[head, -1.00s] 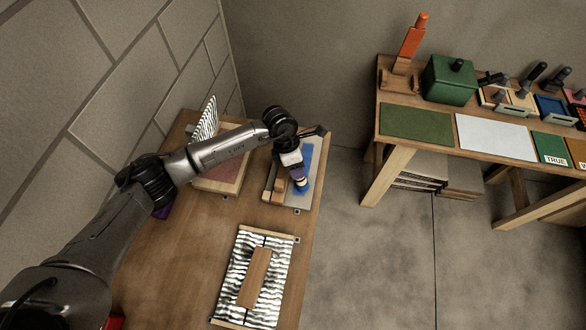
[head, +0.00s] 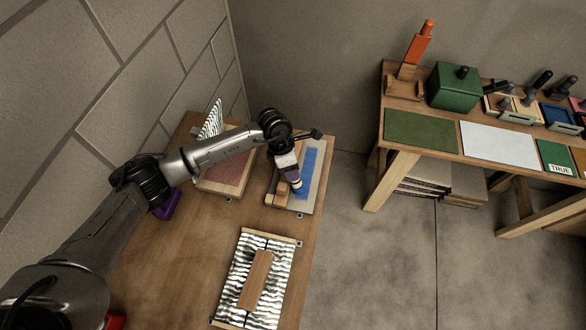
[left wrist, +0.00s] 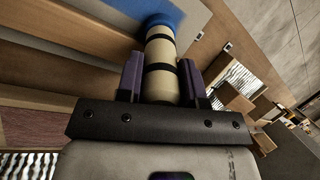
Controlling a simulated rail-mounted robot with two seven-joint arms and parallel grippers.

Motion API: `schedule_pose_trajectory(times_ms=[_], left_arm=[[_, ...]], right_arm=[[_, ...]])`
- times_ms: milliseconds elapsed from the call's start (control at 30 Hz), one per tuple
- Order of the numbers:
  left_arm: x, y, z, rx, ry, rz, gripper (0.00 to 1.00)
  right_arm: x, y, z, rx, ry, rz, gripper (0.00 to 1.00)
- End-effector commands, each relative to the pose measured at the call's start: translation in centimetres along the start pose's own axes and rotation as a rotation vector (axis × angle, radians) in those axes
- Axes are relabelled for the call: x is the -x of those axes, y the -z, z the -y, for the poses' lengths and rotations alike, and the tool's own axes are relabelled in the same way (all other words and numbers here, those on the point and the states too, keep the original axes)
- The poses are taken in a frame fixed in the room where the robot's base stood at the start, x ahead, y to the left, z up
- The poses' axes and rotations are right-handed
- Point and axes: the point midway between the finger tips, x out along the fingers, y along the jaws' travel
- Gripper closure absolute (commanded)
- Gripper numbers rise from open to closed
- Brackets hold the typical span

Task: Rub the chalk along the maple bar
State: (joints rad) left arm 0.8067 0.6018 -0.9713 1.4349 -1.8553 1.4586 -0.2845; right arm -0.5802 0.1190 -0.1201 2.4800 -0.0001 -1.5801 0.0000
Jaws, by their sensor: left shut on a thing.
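My left gripper (head: 296,184) is shut on the chalk, a cream cylinder with black bands (left wrist: 160,68). It also shows in the head view (head: 295,179). Its far end meets a blue patch in the left wrist view; I cannot tell whether the end touches. In the head view, a blue strip (head: 308,163) runs lengthwise along a pale bar or plate (head: 317,177), which I take for the maple bar, in a wooden holder at the table's far right. The gripper and arm hide part of it. My right gripper is out of view.
A small wooden block (head: 281,192) sits in the holder beside the chalk. A reddish pad (head: 222,178) lies left of it. A striped board (head: 236,276) bearing a brown wooden block (head: 257,280) lies nearer. A second bench with a green box (head: 453,86) stands right, across open floor.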

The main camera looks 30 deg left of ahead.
Motion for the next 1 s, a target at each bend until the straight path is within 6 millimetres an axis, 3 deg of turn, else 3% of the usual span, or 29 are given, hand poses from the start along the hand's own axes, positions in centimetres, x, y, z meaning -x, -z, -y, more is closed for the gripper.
schedule_pose_trajectory(times_ms=[700, 1000], left_arm=[[-0.9, -2.1, 0.8, -0.001, 0.000, 0.001, 0.89], [-0.9, -2.1, 0.9, 0.000, 0.000, 0.001, 0.89]], right_arm=[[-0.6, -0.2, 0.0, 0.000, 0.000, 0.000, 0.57], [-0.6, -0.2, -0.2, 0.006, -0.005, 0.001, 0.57]])
